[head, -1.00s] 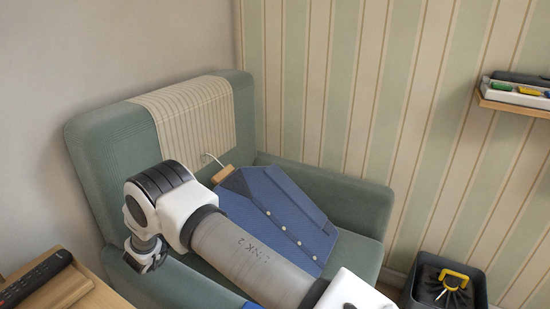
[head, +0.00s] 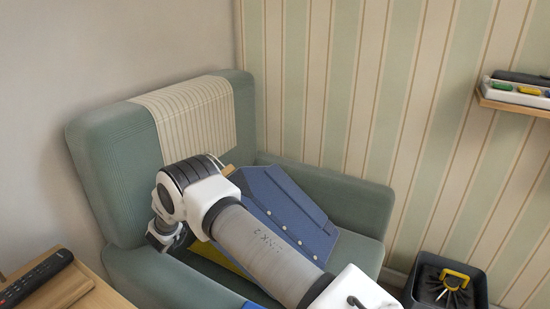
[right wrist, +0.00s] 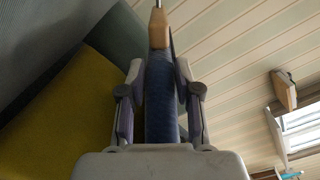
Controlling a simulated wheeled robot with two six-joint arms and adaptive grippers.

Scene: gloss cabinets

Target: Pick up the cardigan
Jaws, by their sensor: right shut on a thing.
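The blue cardigan (head: 290,215) with pale buttons lies in the green armchair (head: 350,200), partly hidden by my right arm in the head view. A bit of its wooden hanger (head: 228,170) shows at its upper left; the hanger's end (right wrist: 158,28) also shows in the right wrist view. My right gripper (right wrist: 160,72) is shut on the cardigan, with the blue cloth (right wrist: 161,115) standing between its two fingers. Its fingers are hidden in the head view. My left gripper is not in view.
A striped cloth (head: 190,117) hangs over the chair back. Yellow fabric (right wrist: 65,110) lies beside the gripper. A remote (head: 36,278) lies on a wooden surface at lower left. A dark bin (head: 425,285) stands right of the chair, below a wall shelf (head: 515,105).

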